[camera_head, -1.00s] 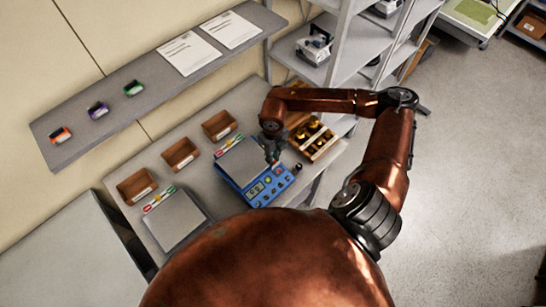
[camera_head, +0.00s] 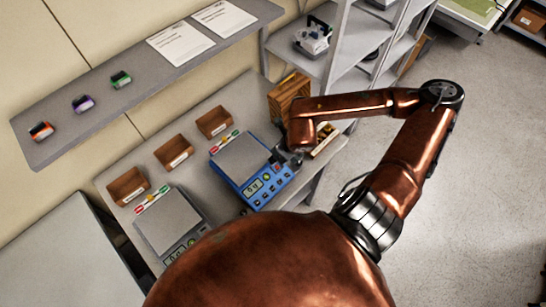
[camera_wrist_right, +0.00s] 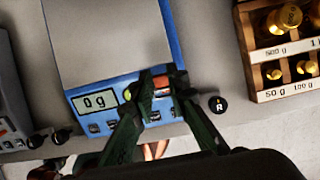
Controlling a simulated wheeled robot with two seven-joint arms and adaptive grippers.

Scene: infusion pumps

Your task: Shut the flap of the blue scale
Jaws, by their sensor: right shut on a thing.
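The blue scale (camera_head: 237,180) stands on the grey bench with a bare grey plate. Its display (camera_wrist_right: 97,101) reads 0 g in the right wrist view. My right gripper (camera_wrist_right: 160,82) is at the scale's front right corner, low over the control panel. Its fingers are shut on a small red and white part (camera_wrist_right: 162,86) there. I cannot tell whether this part is the flap, nor how far the flap stands open, because the fingers cover it. In the head view the gripper (camera_head: 283,162) is partly hidden by my arm. My left gripper is not in view.
A wooden rack of brass weights (camera_wrist_right: 280,50) stands right of the scale. A black knob marked R (camera_wrist_right: 217,104) is close to the gripper. A grey scale (camera_head: 168,220) stands to the left. Brown bins (camera_head: 173,152) line the back below a shelf (camera_head: 150,85).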

